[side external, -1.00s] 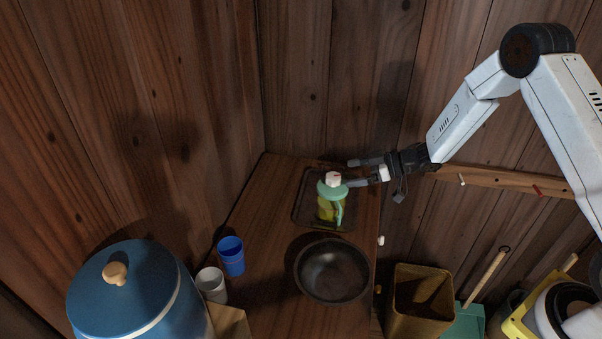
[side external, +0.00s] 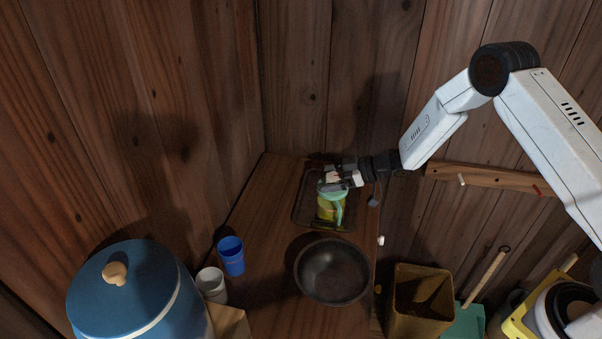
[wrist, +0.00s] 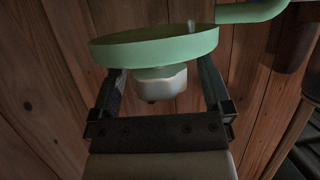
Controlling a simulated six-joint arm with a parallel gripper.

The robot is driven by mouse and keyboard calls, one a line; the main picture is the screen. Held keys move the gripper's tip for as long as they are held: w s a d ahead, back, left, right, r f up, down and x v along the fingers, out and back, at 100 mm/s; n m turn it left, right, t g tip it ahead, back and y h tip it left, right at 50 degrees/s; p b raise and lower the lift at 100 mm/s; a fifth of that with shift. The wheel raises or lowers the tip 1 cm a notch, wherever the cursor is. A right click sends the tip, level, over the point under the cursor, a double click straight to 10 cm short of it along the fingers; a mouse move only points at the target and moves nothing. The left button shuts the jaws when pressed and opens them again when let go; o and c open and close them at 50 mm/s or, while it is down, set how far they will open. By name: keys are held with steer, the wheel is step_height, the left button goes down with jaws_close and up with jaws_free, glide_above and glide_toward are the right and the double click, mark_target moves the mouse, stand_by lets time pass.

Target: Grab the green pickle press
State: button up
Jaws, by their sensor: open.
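The green pickle press (side external: 331,208) stands upright on a dark tray (side external: 301,216) at the far end of the wooden counter. It has a mint-green lid and handle, a yellowish-green body and a white knob. My gripper (side external: 334,177) is open at the top of the press, reaching in from the right. In the wrist view, the press's lid (wrist: 155,48) and white knob (wrist: 160,84) show, the knob between the open fingers of my gripper (wrist: 161,74). Whether the fingers touch the lid or knob, I cannot tell. The press's body is hidden there.
A dark bowl (side external: 332,272) sits nearer on the counter. A blue cup (side external: 231,256), a white cup (side external: 211,285) and a large blue lidded pot (side external: 128,290) stand at left. Wooden walls rise close behind the tray. A brown bin (side external: 419,302) is below right.

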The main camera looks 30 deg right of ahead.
steer(key=shift+w+a+f, duration=0.25)
steer(key=shift+w+a, duration=0.15)
steer(key=shift+a, duration=0.1)
jaws_close()
steer(key=shift+r, duration=0.1)
